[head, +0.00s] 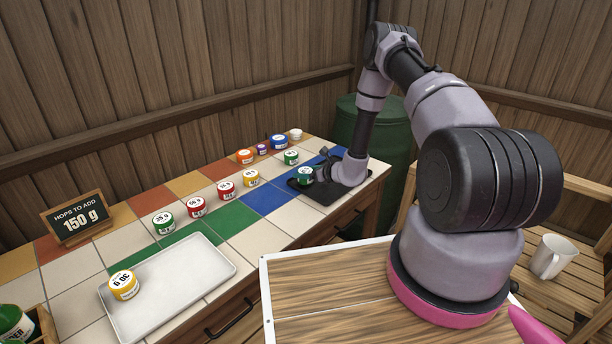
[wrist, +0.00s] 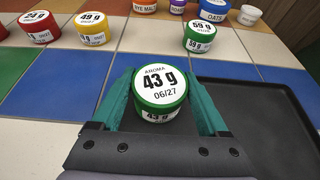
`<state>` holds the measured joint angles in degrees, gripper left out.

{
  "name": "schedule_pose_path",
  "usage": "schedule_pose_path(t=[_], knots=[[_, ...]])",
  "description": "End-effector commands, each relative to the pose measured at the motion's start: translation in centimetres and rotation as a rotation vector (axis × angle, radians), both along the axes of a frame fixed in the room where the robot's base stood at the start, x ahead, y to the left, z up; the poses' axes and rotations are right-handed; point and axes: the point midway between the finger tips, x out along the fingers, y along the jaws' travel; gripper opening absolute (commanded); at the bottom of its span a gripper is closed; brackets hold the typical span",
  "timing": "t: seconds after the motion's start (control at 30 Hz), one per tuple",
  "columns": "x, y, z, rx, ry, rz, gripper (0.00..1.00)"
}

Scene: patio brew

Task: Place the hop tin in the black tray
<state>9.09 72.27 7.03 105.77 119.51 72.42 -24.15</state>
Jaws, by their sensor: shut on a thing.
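My gripper (wrist: 161,100) is shut on a green hop tin (wrist: 158,88) with a white lid reading "AROMA 43 g 06/27". The tin stands upright between the two teal fingers. In the head view, the tin (head: 305,175) is at the left part of the black tray (head: 325,192), at the counter's right end. The black tray also shows in the wrist view (wrist: 262,115), bare to the right of the tin. My gripper hides part of the tray. I cannot tell whether the tin touches the tray floor or hangs just above it.
Several other tins stand in a row left of the tray, among them a yellow 49 g tin (wrist: 91,28) and a green 59 g tin (wrist: 199,33). A white tray (head: 180,290) holds a yellow 30 g tin (head: 124,284). A sign (head: 78,218) reads "HOPS TO ADD 150 g".

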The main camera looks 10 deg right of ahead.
Motion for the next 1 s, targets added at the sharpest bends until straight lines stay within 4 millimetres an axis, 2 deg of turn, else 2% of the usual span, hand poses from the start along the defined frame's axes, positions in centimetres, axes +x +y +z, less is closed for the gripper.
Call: schedule_pose_path(t=[0.1,0.43,0.47,0.5,0.8,1.0], knots=[[0.0,0.0,-1.1,0.001,0.000,0.000,0.21],[0.0,0.0,-1.4,0.000,0.000,0.001,0.21],[0.0,0.0,-1.3,0.000,0.000,0.000,0.89],[0.0,0.0,-1.3,0.000,0.000,0.000,1.00],[0.0,0.0,-1.0,0.000,0.000,0.000,1.00],[-2.1,-1.6,0.1,-0.001,0.002,-0.001,1.00]])
